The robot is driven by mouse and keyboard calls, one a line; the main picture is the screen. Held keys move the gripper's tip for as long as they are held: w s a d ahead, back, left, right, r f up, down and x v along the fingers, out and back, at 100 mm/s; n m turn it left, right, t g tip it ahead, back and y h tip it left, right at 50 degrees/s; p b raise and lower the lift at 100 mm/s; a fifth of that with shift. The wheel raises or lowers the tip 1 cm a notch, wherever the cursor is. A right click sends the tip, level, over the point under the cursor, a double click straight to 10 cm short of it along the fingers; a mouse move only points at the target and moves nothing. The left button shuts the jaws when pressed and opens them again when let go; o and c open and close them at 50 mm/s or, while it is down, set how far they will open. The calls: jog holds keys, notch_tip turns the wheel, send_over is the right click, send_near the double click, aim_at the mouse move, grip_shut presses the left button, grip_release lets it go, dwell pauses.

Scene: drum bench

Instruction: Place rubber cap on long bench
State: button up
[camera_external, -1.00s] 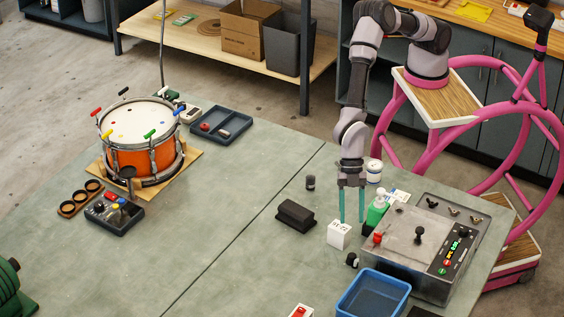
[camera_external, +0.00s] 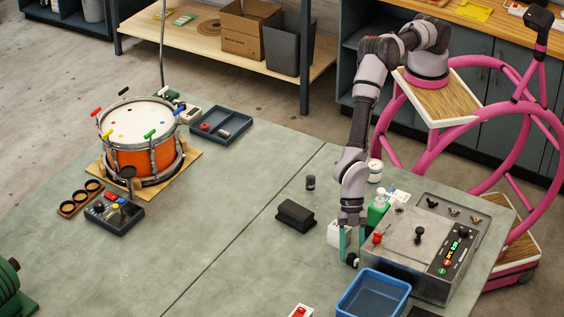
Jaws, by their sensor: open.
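Two small dark cylindrical pieces lie on the large grey-green bench (camera_external: 225,220), and I cannot tell for sure which is the rubber cap. One black piece (camera_external: 352,261) is at the right, just in front of the grey control box. The other dark piece (camera_external: 310,182) stands farther back, behind a black block. My gripper (camera_external: 351,256) points down with its teal fingers apart. Its fingertips are low at the nearer black piece, which shows between or just in front of them. I cannot tell whether they touch it.
The grey control box (camera_external: 408,240) with knobs stands close right of my gripper. A green bottle (camera_external: 377,211) is behind it. A blue bin (camera_external: 373,296) lies in front, and the black block (camera_external: 295,215) to the left. The bench's middle is mostly clear.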

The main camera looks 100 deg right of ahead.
grip_shut()
